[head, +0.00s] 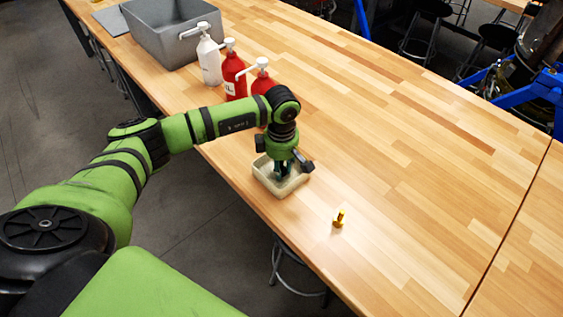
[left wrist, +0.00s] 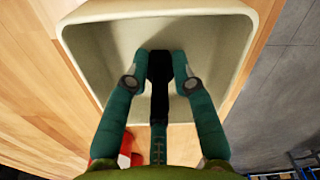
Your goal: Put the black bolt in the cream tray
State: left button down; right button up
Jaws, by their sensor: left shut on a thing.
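The cream tray (head: 283,190) sits on the wooden table near its front edge. Its inside and rim (left wrist: 160,12) fill much of the left wrist view. My left gripper (head: 283,172) points down over the tray, with its fingertips low, about at the rim or inside. In the left wrist view my left gripper (left wrist: 160,70) is shut on the black bolt (left wrist: 160,68), which lies between the two teal fingers. I cannot tell whether the bolt touches the tray floor. In the head view the bolt is hidden or too dark to make out. My right gripper is not in view.
A yellow bolt (head: 339,219) stands on the table (head: 420,190) right of the tray. Two red bottles (head: 234,75) and a white bottle (head: 209,60) with pumps stand behind my left arm. A grey bin (head: 160,38) is further back. The table's right side is clear.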

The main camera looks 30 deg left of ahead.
pick_arm(q)
jog(key=shift+f, duration=0.1)
jog(key=shift+f+b, duration=0.15)
jog(key=shift+b, duration=0.2)
jog(key=c, duration=1)
grip_release()
jog(key=shift+c, duration=0.2)
jog(key=shift+r+p, duration=0.35)
jog(key=shift+p, duration=0.05)
jog(key=shift+w+r+b, duration=0.1)
jog(key=shift+r+b, duration=0.2)
jog(key=shift+b, duration=0.05)
notch_tip(320, 180, up, 11)
jog(key=b, duration=0.3)
jog(key=shift+r, duration=0.1)
